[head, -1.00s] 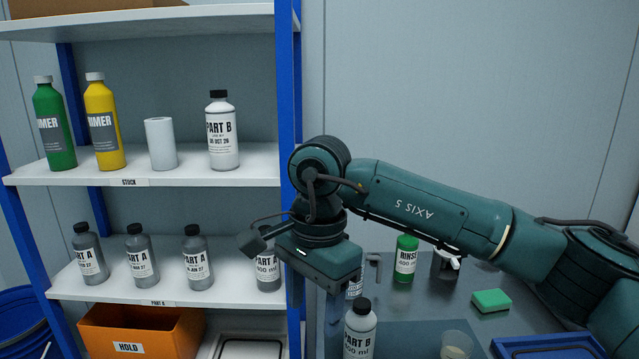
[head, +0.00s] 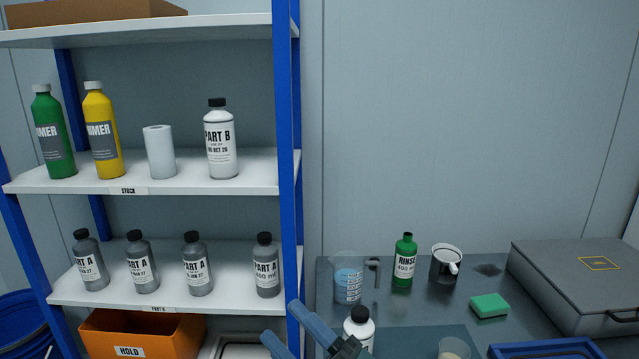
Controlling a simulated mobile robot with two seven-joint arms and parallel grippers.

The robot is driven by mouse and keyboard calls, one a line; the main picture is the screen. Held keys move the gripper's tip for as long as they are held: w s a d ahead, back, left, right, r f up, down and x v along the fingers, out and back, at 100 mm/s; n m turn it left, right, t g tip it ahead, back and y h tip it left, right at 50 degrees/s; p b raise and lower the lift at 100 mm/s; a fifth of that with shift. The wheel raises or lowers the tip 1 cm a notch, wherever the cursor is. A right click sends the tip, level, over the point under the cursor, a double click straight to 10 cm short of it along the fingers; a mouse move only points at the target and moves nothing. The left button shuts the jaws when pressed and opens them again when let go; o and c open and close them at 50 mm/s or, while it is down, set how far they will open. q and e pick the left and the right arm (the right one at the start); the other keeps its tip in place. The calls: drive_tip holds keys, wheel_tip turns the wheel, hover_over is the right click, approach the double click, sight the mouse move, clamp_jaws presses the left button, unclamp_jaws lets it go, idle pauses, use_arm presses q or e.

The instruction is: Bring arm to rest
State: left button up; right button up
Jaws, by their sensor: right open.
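My right gripper (head: 281,321) shows low in the head view, at the bottom edge, in front of the shelf's right post. Its two blue-grey fingers are apart, with nothing seen between them. They point up and to the left. The rest of the right arm is below the picture. A white bottle with a black cap (head: 359,328) stands just right of the gripper, partly hidden by it; I cannot tell whether they touch. My left gripper is not in view.
The dark bench (head: 400,305) carries a beaker (head: 348,278), green RINSE bottle (head: 404,262), mug (head: 445,264), green sponge (head: 489,305) and grey case (head: 580,285).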

drive_tip(key=d+f+m+t+h, duration=0.4)
drive_tip(key=d+f+m+h, duration=0.4)
drive_tip(key=f+m+h, duration=0.3)
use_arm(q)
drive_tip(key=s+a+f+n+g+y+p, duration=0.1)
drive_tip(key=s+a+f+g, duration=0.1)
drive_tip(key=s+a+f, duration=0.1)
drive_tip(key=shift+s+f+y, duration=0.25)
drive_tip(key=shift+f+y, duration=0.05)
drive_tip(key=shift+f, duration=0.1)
use_arm(e)
drive_tip(key=s+d+f+m+g+h, duration=0.2)
drive_tip(key=s+d+f+m, duration=0.3)
drive_tip(key=f, duration=0.3)
drive_tip(key=s+d+f+m+g+h, duration=0.3)
drive_tip(key=s+d+f+m+g, duration=0.2)
drive_tip(key=s+f, duration=0.3)
drive_tip(key=shift+f+m, duration=0.6)
drive_tip(key=shift+f, duration=0.1)
